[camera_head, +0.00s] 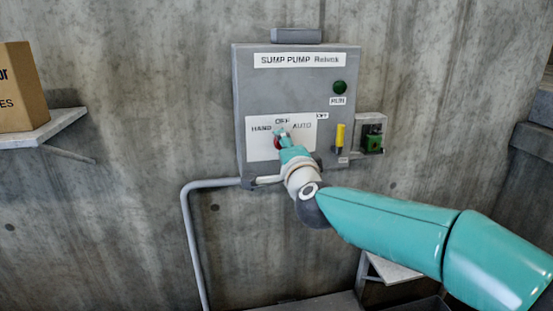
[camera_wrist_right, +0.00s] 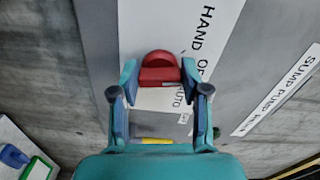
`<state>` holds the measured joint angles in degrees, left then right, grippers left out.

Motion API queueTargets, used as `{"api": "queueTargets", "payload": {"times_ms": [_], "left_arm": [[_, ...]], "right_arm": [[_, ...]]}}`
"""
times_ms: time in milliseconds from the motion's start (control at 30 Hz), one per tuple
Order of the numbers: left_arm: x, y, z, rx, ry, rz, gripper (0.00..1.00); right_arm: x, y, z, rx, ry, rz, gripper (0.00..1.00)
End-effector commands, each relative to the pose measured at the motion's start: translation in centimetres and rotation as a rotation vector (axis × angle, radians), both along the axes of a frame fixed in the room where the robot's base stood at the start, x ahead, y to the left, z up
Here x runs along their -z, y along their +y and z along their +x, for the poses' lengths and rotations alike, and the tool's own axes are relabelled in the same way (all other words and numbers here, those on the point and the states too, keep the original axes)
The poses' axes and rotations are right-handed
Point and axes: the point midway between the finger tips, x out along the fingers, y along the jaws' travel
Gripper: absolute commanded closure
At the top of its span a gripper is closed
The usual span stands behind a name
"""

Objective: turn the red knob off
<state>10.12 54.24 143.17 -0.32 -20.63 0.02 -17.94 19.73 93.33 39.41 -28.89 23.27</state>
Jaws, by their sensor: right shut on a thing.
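The grey sump pump box (camera_head: 251,98) hangs on the concrete wall. Its white plate (camera_head: 262,152) reads HAND, OFF and AUTO around the red knob (camera_head: 276,143). The knob (camera_wrist_right: 160,66) shows plainly in the right wrist view. My right gripper (camera_head: 281,133) reaches in from the right and covers much of the knob in the head view. In the right wrist view my right gripper (camera_wrist_right: 159,75) has a finger on each side of the knob and is shut on it. Which mark the knob points to cannot be told. My left gripper is not in view.
On the box are a green RUN light (camera_head: 339,87) and a yellow handle (camera_head: 340,136). A green part (camera_head: 373,139) sits in a small box at its right. A grey pipe (camera_head: 190,235) runs below. A shelf (camera_head: 38,134) holds a carton (camera_head: 20,90) at left.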

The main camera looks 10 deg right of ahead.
Motion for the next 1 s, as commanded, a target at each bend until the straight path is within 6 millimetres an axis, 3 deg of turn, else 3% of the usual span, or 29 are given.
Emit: {"api": "queueTargets", "payload": {"times_ms": [300, 867, 900, 1000], "left_arm": [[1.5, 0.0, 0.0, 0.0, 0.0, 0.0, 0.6], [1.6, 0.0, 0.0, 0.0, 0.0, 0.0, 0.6], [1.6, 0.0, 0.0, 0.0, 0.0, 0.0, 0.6], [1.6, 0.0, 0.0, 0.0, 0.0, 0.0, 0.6]], "right_arm": [[0.1, -0.8, 0.0, 0.017, -0.004, 0.161, 0.89], [0.1, -0.8, 0.0, 0.018, -0.001, 0.196, 0.89], [0.1, -0.8, 0.0, 0.018, 0.0, 0.195, 0.48], [0.1, -0.7, 0.0, 0.015, 0.0, 0.194, 0.31]]}}
